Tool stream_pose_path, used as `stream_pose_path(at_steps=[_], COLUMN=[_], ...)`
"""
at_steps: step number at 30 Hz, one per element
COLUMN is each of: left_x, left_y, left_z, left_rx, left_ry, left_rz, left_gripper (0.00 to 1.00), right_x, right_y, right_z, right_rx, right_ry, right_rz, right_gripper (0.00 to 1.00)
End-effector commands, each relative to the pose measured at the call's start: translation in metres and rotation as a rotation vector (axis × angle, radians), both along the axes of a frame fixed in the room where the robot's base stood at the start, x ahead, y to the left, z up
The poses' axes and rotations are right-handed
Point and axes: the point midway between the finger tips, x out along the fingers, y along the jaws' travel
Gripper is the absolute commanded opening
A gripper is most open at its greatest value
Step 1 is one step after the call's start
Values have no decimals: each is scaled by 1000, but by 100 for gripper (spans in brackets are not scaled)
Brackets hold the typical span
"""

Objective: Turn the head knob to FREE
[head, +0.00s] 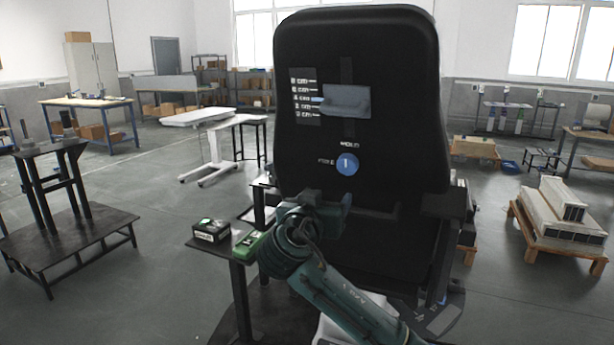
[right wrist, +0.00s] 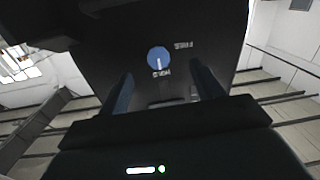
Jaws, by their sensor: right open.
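The blue round head knob (head: 347,164) is on the black back panel (head: 390,130) of the chair-like column. Its white mark stands upright and points at the HOLD label (head: 349,144) above it. The FREE label (head: 326,161) is to the knob's left. My right gripper (head: 322,203) is just below and left of the knob, apart from it. In the right wrist view the right gripper (right wrist: 163,88) is open and empty, with the knob (right wrist: 158,57) beyond and between its fingers. My left gripper is not in view.
A small dark table bears a black-green box (head: 211,230) and a green device (head: 249,246) left of my right arm. A pallet with long boxes (head: 562,212) stands at the right.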

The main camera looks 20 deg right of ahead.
Motion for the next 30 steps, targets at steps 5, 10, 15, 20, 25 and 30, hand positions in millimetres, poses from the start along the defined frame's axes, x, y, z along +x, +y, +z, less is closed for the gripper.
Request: stream_pose_path(at_steps=[5, 10, 15, 20, 25, 30], left_x=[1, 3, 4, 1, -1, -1], left_y=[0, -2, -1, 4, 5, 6], left_z=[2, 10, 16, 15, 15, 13], left_rx=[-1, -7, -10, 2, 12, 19], left_ry=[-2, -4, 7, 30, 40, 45], left_rz=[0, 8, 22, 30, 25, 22], left_gripper=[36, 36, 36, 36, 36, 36], right_x=[-3, 10, 33, 55, 71, 80], right_y=[-10, -26, -54, -78, -97, -106], right_z=[27, 30, 31, 30, 29, 27], right_rx=[9, 8, 8, 8, 9, 11], right_ry=[-74, -73, -71, -71, -71, -71], right_rz=[-66, -70, -71, -68, -66, -63], right_gripper=[66, 66, 66, 66, 66, 66])
